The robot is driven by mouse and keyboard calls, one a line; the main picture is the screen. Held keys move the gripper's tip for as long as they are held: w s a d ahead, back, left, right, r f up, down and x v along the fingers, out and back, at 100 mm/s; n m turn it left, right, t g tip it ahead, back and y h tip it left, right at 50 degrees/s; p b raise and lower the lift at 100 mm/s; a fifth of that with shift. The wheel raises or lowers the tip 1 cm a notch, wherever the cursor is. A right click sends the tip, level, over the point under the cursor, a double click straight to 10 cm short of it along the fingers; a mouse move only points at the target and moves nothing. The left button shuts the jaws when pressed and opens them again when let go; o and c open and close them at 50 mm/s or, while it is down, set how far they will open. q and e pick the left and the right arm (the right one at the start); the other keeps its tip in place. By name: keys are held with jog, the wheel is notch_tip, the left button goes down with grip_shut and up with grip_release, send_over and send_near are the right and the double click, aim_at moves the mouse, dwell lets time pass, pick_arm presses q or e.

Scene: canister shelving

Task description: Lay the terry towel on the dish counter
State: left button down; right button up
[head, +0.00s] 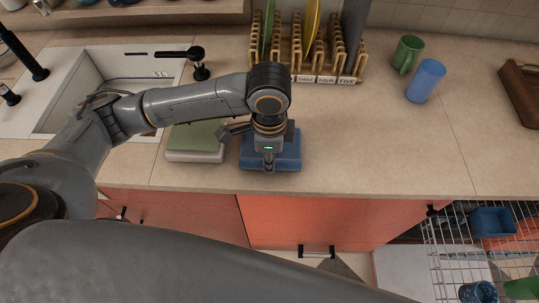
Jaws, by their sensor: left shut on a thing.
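A blue folded cloth (289,163), which looks like the terry towel, is at the front edge of the beige dish counter (390,150). My left gripper (268,163) points down over it from above and is shut on it. The gripper and wrist hide the cloth's middle. I cannot tell whether the cloth rests on the counter or is slightly raised. My right gripper is not in view.
A green and white folded stack (195,142) lies just left of the blue cloth. A sink (110,75) is at left, a wooden plate rack (315,60) behind. A green mug (407,53) and blue cup (426,80) stand right. Counter between them and the front edge is clear.

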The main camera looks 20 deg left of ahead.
pick_arm(q)
jog(key=c, duration=1.1)
grip_release()
jog(key=shift+f, duration=0.1)
jog(key=shift+c, duration=0.2)
notch_tip(320, 180, up, 12)
